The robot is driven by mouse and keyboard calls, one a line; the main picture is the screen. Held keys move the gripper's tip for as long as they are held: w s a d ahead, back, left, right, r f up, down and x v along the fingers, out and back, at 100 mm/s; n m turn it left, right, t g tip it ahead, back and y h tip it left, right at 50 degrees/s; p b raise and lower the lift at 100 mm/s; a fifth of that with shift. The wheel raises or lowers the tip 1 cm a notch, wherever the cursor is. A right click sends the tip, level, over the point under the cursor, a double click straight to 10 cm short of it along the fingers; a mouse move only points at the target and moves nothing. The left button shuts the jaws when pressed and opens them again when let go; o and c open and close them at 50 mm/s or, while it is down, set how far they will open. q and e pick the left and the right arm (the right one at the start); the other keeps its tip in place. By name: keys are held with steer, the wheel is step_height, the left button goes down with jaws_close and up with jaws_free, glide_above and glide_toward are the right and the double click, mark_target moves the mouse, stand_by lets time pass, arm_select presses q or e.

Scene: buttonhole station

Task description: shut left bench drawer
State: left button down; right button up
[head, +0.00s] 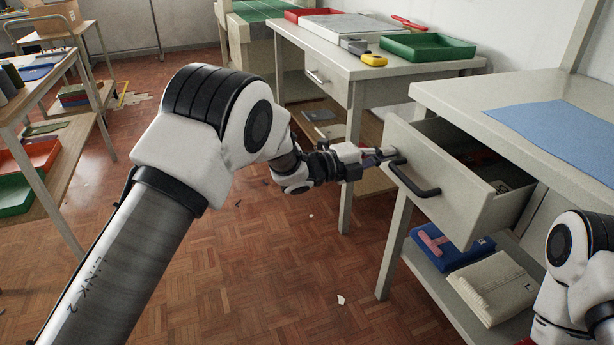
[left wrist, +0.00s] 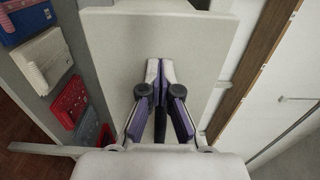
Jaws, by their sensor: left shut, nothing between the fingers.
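The left bench drawer (head: 452,200) stands pulled out from the bench at the right, with its dark inside and some contents showing. Its dark bar handle (head: 420,188) is on the front panel. My left gripper (head: 386,155) is shut and empty, at the handle's left end, close to the front panel. In the left wrist view the closed fingers (left wrist: 160,66) point at a pale panel (left wrist: 208,45), which looks like the drawer front. Whether they touch it I cannot tell. My right gripper is out of view; only part of that arm shows at the right edge.
The bench top (head: 460,90) carries a blue cloth (head: 560,125). Folded cloths (head: 440,245) lie on the shelf below the drawer. A second bench (head: 310,45) with a green tray (head: 428,47) stands behind. The parquet floor (head: 260,280) is mostly clear.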

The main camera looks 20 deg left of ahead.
arm_select(q)
steer(key=x, duration=1.1)
steer(key=shift+w+d, duration=0.1)
steer(key=shift+d, duration=0.2)
steer(key=shift+w+d, duration=0.15)
steer(key=shift+r, duration=0.2)
steer(key=shift+r, duration=0.1)
steer(key=shift+b, duration=0.3)
